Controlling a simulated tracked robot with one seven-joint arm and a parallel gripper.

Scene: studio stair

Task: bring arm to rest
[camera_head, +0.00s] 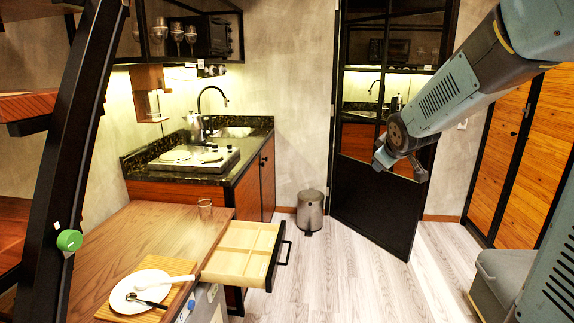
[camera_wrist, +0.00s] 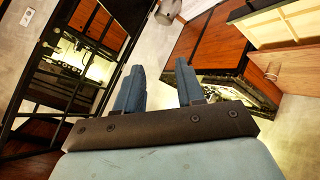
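My arm comes in from the upper right of the head view, and my gripper (camera_head: 400,165) hangs in the air in front of the black-framed glass door. In the wrist view my gripper (camera_wrist: 158,88) shows two blue-grey fingers standing apart with a clear gap between them. Nothing is held between them. The gripper touches nothing that I can see.
A wooden table (camera_head: 150,235) holds a glass (camera_head: 205,208), a board and a white plate (camera_head: 140,292). Its drawer (camera_head: 243,252) stands open and empty. A grey bin (camera_head: 310,211) stands beside the black-framed door (camera_head: 375,205). The floor at the centre right is clear.

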